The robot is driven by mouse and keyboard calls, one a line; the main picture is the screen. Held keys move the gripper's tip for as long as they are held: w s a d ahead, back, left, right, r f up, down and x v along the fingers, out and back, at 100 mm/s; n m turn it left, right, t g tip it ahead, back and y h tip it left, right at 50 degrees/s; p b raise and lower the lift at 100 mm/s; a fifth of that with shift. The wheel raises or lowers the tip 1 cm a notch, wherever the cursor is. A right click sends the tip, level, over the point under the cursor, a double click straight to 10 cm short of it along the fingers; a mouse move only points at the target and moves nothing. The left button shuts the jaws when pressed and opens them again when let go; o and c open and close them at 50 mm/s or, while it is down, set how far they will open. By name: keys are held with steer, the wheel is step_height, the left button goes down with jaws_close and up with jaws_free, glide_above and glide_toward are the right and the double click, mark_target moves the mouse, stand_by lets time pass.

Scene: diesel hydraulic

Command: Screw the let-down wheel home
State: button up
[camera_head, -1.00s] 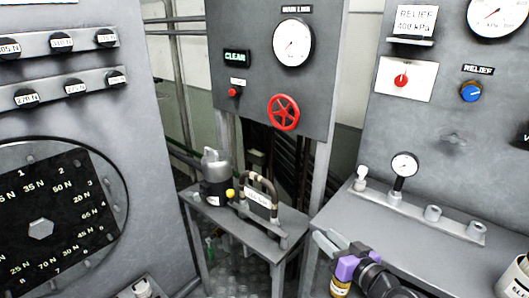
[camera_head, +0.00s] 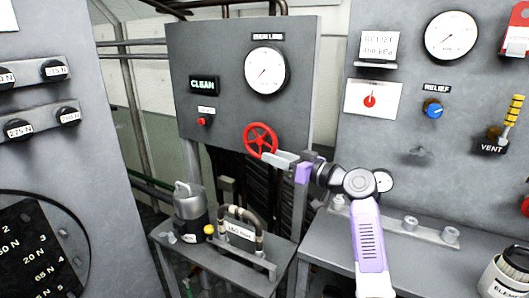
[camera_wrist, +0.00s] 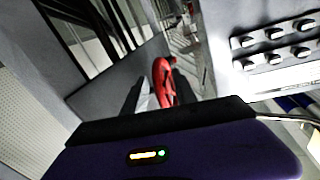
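The red let-down wheel (camera_head: 261,141) is a spoked handwheel on the front of the grey main-line panel, below the gauge. My gripper (camera_head: 277,159) is at the wheel's lower right rim, its fingers pointing left toward it. In the wrist view the red wheel (camera_wrist: 164,82) shows edge-on between my two fingers (camera_wrist: 166,98). The fingers look apart, with the rim between or just ahead of them. Whether they touch the rim is not clear.
The main-line gauge (camera_head: 265,71) and a sign reading CLEAN or CLEAR (camera_head: 203,85) are above the wheel. A small bench (camera_head: 262,262) below carries a grey canister (camera_head: 188,204) and a handled block (camera_head: 240,232). The right bench (camera_head: 320,250) lies under my arm.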

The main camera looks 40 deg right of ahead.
steer(key=shift+w+a, duration=0.15)
steer(key=shift+w, duration=0.75)
steer(key=shift+w+a, duration=0.1)
steer(key=shift+w, duration=0.8)
jaws_close()
steer(key=shift+a+f, duration=0.1)
steer(key=shift+f, duration=0.1)
